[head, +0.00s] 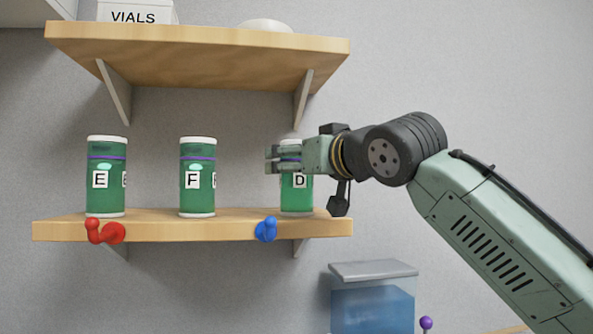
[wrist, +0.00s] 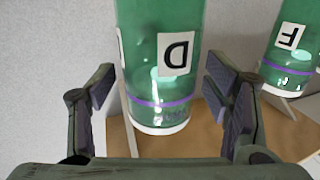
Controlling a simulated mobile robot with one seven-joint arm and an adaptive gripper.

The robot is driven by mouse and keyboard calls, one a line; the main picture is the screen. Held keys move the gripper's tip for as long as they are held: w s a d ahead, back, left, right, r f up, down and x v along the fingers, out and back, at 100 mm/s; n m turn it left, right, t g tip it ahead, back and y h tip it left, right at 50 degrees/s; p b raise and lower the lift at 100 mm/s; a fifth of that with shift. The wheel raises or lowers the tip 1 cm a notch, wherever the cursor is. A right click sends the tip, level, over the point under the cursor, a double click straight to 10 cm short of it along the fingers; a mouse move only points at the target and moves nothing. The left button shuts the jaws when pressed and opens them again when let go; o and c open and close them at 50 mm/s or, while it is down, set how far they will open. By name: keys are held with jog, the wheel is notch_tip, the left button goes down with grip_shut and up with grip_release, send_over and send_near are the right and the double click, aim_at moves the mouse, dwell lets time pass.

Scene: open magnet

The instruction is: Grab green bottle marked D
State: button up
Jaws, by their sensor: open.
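The green bottle marked D (head: 297,199) stands upright at the right end of the lower shelf, its upper part partly hidden by my gripper (head: 279,158). In the wrist view the bottle marked D (wrist: 150,75) appears upside down, between and just beyond the fingers of my gripper (wrist: 160,92). The fingers are open, with visible gaps to the bottle on both sides. Green bottles marked F (head: 198,197) and E (head: 105,200) stand to its left. Bottle F (wrist: 290,75) also shows at the right of the wrist view.
An upper shelf (head: 200,45) overhangs the bottles, holding a VIALS box (head: 138,13). A container of blue liquid (head: 372,305) stands below right.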

jog(key=shift+w+a, duration=0.1)
jog(key=shift+w, duration=0.2)
jog(key=shift+c, duration=0.3)
jog(key=c, duration=1.5)
